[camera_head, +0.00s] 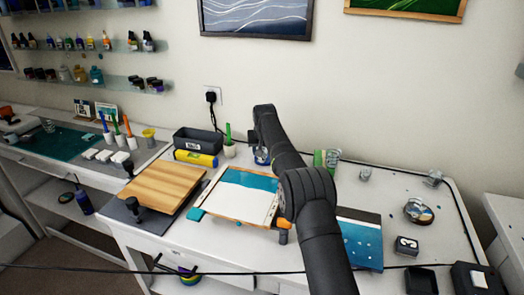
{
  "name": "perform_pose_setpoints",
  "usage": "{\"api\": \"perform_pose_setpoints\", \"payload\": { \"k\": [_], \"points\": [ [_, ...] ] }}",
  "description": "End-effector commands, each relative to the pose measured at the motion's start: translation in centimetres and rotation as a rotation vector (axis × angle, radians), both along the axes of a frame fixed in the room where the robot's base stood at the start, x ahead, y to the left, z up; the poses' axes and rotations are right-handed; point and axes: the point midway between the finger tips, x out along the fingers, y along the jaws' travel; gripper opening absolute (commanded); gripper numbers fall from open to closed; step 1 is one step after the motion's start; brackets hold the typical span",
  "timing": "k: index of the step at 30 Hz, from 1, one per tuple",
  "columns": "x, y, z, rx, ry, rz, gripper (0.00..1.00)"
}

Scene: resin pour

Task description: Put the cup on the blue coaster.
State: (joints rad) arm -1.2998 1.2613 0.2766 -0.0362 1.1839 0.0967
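My arm reaches over the white table, and its end bends down near the wall. My gripper (258,150) is small and partly hidden by the arm; its fingers cannot be made out. A small blue and white thing (262,157) shows right by it; I cannot tell if it is held or what it is. Small clear cups stand at the back right, one (365,174) nearer the middle and one (433,178) by the right edge. A round piece with blue and white on it (418,211) lies at the right. I cannot tell which piece is the blue coaster.
A framed blue and white panel (248,198) and a wooden board (163,184) lie left of my arm. A grey bin (198,140), a yellow roll (195,158) and a green-handled tool (229,140) stand behind. A blue panel (362,240) and a black box (406,246) lie right.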

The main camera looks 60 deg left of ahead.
Motion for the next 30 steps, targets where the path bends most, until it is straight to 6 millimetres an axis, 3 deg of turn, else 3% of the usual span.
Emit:
{"api": "perform_pose_setpoints", "payload": {
  "k": [11, 12, 15, 24, 30],
  "points": [
    [0.0, 0.0, -0.4, 0.0, 0.0, 0.0, 0.19],
    [0.0, 0.0, -0.4, 0.001, 0.0, 0.0, 0.45],
    [0.0, 0.0, -0.4, 0.001, 0.0, 0.0, 0.63],
    [0.0, 0.0, -0.2, 0.001, 0.0, 0.0, 0.63],
    [-0.2, -0.5, 1.5, 0.003, -0.001, 0.0, 0.63]
  ]
}}
